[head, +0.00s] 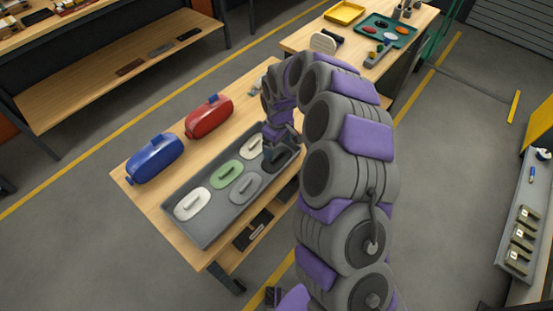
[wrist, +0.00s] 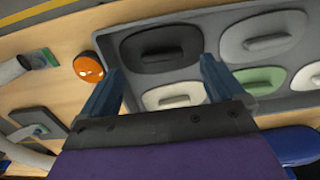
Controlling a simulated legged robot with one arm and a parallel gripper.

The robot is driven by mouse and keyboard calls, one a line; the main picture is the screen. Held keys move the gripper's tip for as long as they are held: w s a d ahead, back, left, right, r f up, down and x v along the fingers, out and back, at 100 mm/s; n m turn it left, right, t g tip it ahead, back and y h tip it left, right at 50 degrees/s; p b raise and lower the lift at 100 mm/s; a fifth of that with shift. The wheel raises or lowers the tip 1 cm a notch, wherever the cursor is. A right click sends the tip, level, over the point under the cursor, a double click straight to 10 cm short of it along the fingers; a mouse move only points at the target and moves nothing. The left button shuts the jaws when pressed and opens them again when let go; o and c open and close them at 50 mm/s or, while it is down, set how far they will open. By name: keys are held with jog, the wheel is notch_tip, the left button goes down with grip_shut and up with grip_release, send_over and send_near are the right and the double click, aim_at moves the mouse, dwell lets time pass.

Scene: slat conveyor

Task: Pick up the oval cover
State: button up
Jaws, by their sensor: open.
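Several oval covers with raised handles lie in a grey tray (head: 207,238) on the wooden table. In the head view they are white (head: 192,204), green (head: 227,174), grey (head: 246,187), cream (head: 252,146) and black (head: 283,162). My gripper (head: 275,152) is over the tray's far right end and partly hides the black cover. In the wrist view my gripper (wrist: 157,82) is open and empty. Which oval cover is meant cannot be told.
A blue case (head: 154,158) and a red case (head: 209,117) stand beside the tray. In the wrist view, an orange round object (wrist: 88,67) lies on the wood near the tray. Another table holds a yellow tray (head: 345,12) and a green tray (head: 374,28). The floor on the right is largely clear.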

aim_at(277, 155)
jog(key=f, duration=0.1)
jog(key=f+b, duration=0.1)
jog(key=f, duration=0.3)
jog(key=shift+w+a+f, duration=0.1)
jog(key=shift+a, duration=0.15)
jog(key=shift+c, duration=0.3)
jog(key=c, duration=1.2)
